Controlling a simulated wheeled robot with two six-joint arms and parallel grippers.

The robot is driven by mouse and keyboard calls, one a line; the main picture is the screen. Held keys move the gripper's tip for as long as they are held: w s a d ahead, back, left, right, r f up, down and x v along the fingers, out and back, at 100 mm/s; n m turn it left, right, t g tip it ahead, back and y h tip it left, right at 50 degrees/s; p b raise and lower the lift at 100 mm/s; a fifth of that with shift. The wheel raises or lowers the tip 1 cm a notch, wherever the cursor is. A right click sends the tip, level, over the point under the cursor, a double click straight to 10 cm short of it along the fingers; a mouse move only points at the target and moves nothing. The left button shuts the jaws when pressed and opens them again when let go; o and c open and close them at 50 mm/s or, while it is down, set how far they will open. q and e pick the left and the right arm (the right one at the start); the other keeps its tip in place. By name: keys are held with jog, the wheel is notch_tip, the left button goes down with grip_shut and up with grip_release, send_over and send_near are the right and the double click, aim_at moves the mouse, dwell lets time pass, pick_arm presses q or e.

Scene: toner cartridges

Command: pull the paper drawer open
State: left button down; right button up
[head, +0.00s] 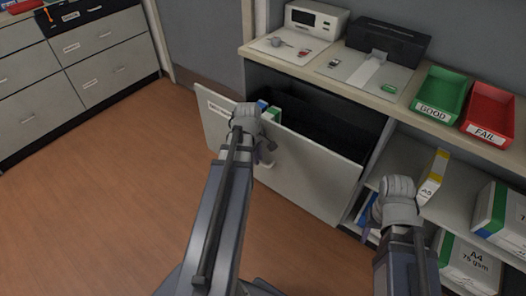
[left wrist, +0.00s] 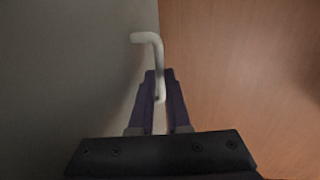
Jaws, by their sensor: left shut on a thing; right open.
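The paper drawer (head: 315,178) under the counter stands pulled out, its pale front away from the cabinet and its dark inside showing. A few packs of paper (head: 273,114) stand at its left end. My left gripper (head: 264,156) is at the drawer front, largely hidden behind my wrist. In the left wrist view, my left gripper (left wrist: 158,88) is shut on the pale bent bar handle (left wrist: 150,38), which runs between its fingers. My right gripper (head: 369,216) is open near the shelves, right of the drawer, partly hidden by its wrist.
The counter above holds a green GOOD bin (head: 443,92), a red FAIL bin (head: 490,112), a black printer (head: 388,42) and a white device (head: 316,18). Shelves with paper boxes (head: 470,262) are at right. Wooden floor (head: 120,190) is clear at left, before grey cabinets (head: 100,60).

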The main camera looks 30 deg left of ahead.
pick_arm(q)
jog(key=shift+s, duration=0.85)
jog(key=c, duration=1.2)
grip_release()
jog(key=shift+o, duration=0.2)
jog(key=shift+r, duration=0.1)
notch_tip(320, 180, up, 8)
jog(key=s+p, duration=0.1)
jog(key=p, duration=0.6)
jog(key=shift+s+f+p, duration=0.2)
jog(key=shift+f+p, duration=0.05)
jog(key=shift+p, duration=0.1)
jog(key=shift+a, duration=0.1)
